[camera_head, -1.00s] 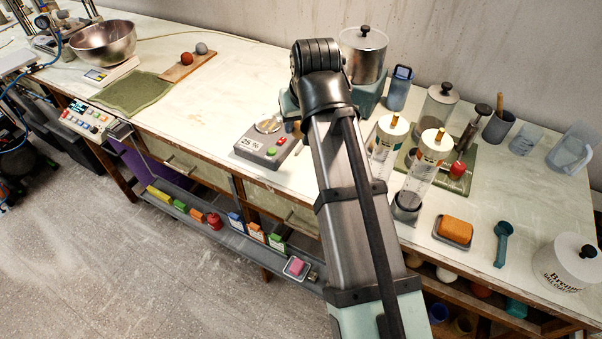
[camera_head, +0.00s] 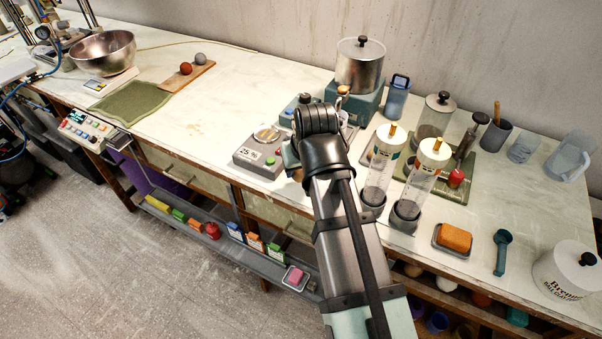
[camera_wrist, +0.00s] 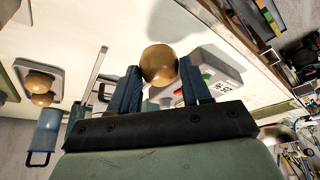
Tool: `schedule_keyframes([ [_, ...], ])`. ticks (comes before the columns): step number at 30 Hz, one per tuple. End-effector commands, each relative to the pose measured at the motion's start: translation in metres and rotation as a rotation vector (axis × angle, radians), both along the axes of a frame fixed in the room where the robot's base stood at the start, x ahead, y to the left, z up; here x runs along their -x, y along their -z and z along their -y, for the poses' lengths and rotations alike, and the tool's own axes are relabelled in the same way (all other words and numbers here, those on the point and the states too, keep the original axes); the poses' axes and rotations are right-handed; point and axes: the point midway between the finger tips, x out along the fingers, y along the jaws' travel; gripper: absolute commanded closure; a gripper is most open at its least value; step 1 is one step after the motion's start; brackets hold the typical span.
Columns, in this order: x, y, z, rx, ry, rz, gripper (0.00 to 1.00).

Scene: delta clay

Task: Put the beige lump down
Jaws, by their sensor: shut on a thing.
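In the wrist view my gripper (camera_wrist: 157,88) is shut on the beige lump (camera_wrist: 160,65), a smooth round ball between its two blue fingers. The lump is in front of a grey device with coloured buttons (camera_wrist: 208,80). I cannot tell from this view how far it is above the bench. In the head view my arm covers most of the gripper and the lump. The same grey device (camera_head: 250,158), with a round metal plate on top, stands just left of the arm.
Two clear cylinders (camera_head: 380,170) stand close right of my arm. A metal pot (camera_head: 360,65) and a blue pitcher (camera_head: 397,97) stand behind. The bench left of the grey device is largely clear.

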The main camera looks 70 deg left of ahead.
Motion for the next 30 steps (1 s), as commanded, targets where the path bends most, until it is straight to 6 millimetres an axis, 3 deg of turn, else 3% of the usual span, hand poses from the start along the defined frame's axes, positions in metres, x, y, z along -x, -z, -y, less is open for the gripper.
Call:
schedule_keyframes([
  [6, 0.000, 0.025, 0.001, 0.001, 0.000, 0.000, 0.90],
  [20, 0.000, 0.031, 0.000, 0.000, 0.000, 0.000, 0.90],
  [21, 0.000, 0.031, 0.000, 0.000, 0.000, 0.000, 0.48],
  [28, 0.000, 0.030, 0.000, 0.000, 0.000, 0.000, 0.27],
  [30, 0.000, 0.030, 0.000, 0.000, 0.000, 0.000, 0.27],
])
